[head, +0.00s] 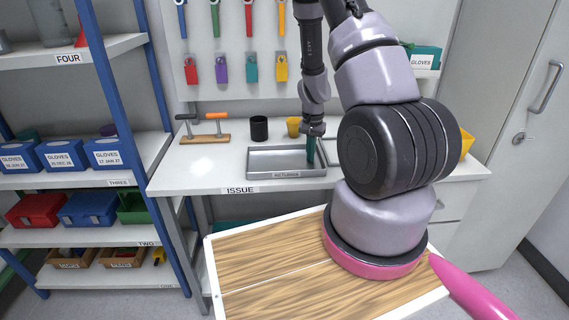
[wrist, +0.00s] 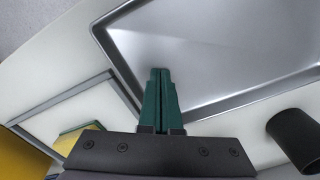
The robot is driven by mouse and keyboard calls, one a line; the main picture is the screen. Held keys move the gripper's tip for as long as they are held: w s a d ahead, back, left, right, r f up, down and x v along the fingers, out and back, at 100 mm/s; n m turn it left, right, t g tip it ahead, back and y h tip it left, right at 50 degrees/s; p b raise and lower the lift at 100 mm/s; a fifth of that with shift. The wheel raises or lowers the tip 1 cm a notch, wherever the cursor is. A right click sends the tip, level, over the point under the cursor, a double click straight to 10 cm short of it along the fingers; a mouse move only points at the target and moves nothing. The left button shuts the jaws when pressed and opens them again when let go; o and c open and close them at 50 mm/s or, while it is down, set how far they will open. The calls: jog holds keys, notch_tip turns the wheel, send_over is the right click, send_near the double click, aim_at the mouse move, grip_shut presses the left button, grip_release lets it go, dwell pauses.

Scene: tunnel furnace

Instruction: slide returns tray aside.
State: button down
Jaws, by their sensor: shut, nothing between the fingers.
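The returns tray (head: 262,177) is a shallow grey metal tray with a "RETURNS" label on its front, lying on the white counter. It fills the upper right of the wrist view (wrist: 235,60). My gripper (head: 311,158) has dark green fingers, shut together with nothing between them. It points down at the right end of the tray in the head view. In the wrist view the fingertips (wrist: 160,72) overlap the tray's inside close to one end wall. I cannot tell whether they touch the tray.
A black cup (head: 259,128) and a yellow cup (head: 293,127) stand behind the tray. A wooden block with handled tools (head: 205,138) is at left. The counter (head: 200,175) left of the tray is clear. A grey-edged outline (wrist: 60,98) lies beside the tray.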

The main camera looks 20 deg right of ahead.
jog(key=shift+s+f, duration=0.2)
jog(key=shift+f, duration=0.25)
dwell(0.3)
jog(key=shift+s+d, duration=0.2)
jog(key=shift+d, duration=0.3)
jog(key=shift+s+d, duration=0.15)
jog(key=shift+d, duration=0.35)
jog(key=shift+a, duration=0.1)
jog(key=shift+w+a, duration=0.1)
jog(key=shift+a, duration=0.5)
jog(key=shift+w+a+r, duration=0.15)
jog(key=shift+a+r, duration=0.05)
jog(key=shift+r, duration=0.1)
notch_tip(320, 180, up, 8)
jog(key=shift+w+r, duration=0.2)
jog(key=shift+w, duration=0.05)
